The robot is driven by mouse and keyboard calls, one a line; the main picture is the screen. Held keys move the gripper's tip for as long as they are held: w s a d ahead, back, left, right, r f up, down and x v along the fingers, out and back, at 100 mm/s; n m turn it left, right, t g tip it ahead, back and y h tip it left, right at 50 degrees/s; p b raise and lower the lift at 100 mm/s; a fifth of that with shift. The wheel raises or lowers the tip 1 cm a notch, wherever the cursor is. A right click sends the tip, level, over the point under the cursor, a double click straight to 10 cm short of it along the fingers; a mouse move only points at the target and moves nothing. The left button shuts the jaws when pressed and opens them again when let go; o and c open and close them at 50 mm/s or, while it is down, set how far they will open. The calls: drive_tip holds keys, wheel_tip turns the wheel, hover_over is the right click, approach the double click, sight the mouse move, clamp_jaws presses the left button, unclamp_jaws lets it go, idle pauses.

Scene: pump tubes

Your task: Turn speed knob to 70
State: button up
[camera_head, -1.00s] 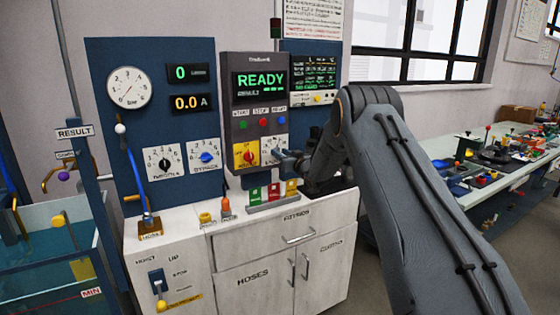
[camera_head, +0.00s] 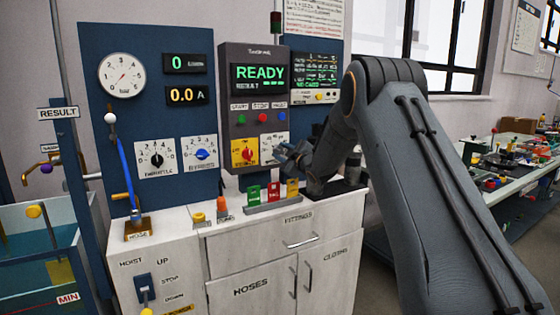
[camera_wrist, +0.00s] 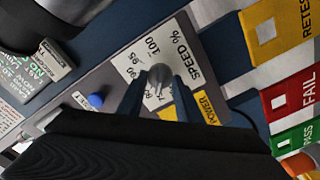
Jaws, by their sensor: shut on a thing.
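The speed knob (camera_wrist: 160,73) is a grey knob on a white dial plate marked "SPEED %" (camera_wrist: 186,62) in the wrist view. The numbers 100, 95 and 90 show beside it; lower marks are partly covered, and I cannot read its exact setting. My gripper (camera_wrist: 158,88) has its two blue-grey fingers on either side of the knob, shut on it. In the head view my gripper (camera_head: 284,152) is at the white speed plate (camera_head: 267,148) on the grey control box and hides part of it.
The yellow power plate with a red knob (camera_head: 244,152) is just left of the speed plate. The display (camera_head: 258,77) reads READY. A blue button (camera_wrist: 96,100) is near my fingers.

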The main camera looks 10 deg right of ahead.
drive_tip(key=n+b, duration=0.3)
drive_tip(key=b, duration=0.1)
drive_tip(key=shift+a+f+n, duration=0.15)
drive_tip(key=shift+a+n, duration=0.05)
drive_tip(key=shift+n, duration=0.2)
drive_tip(key=n+b, duration=0.4)
drive_tip(key=shift+b, duration=0.3)
drive_tip(key=o, duration=1)
drive_tip(key=shift+a+n, duration=0.2)
drive_tip(key=shift+n, duration=0.1)
drive_tip(key=shift+o, duration=0.2)
drive_tip(key=shift+d, duration=0.3)
drive_tip(key=v, duration=0.8)
drive_tip(key=shift+b, duration=0.35)
drive_tip(key=shift+a, duration=0.1)
